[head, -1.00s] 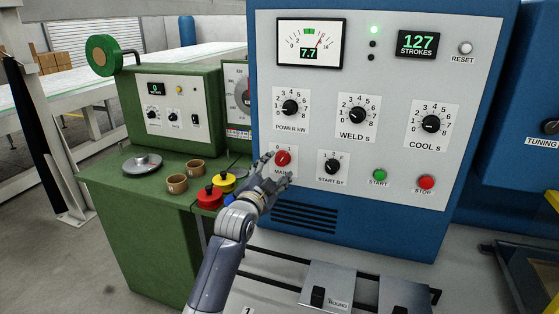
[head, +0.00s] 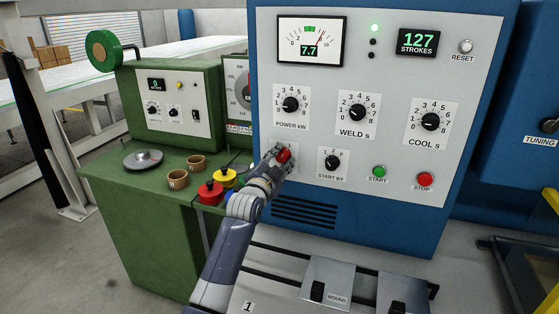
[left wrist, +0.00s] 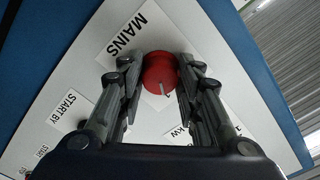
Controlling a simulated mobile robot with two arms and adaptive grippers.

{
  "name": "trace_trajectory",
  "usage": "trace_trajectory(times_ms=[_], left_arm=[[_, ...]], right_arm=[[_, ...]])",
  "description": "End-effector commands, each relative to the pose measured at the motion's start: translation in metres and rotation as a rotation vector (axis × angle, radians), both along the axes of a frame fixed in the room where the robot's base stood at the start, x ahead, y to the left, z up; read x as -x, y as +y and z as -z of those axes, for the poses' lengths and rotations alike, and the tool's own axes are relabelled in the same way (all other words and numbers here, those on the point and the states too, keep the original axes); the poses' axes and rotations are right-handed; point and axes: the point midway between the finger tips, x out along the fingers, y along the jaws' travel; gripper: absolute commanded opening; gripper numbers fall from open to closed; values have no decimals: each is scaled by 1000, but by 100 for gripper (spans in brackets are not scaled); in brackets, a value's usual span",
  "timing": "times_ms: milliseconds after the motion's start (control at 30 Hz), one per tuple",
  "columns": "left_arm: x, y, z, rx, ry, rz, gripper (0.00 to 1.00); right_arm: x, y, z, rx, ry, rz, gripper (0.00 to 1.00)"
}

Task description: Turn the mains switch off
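The mains switch is a red knob (head: 284,156) at the lower left of the blue welder's pale panel. In the left wrist view the red knob (left wrist: 160,73) sits between my two fingers beside the MAINS label (left wrist: 130,34). Its white pointer line faces the printed 1. My left gripper (head: 283,154) is at the panel with a finger on each side of the knob. The fingers are partly closed; in the left wrist view the gripper (left wrist: 159,70) leaves only a narrow gap at the knob, and firm contact does not show. My right gripper is not in view.
The START BY dial (head: 332,162), green START button (head: 379,172) and red STOP button (head: 425,180) are to the right of the knob. A green cabinet (head: 150,230) carries cups and red and yellow knobs left of my arm. The power meter reads 7.7.

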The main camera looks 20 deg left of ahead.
Motion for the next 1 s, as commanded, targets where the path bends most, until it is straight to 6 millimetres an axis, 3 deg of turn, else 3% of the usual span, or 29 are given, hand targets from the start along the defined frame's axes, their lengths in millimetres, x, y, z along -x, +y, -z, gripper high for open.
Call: trace_trajectory(times_ms=[467,1000], left_arm=[[0,0,0,84,4,1,8],[0,-1,-1,548,19,1,8]], right_arm=[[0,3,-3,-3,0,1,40],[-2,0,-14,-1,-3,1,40]])
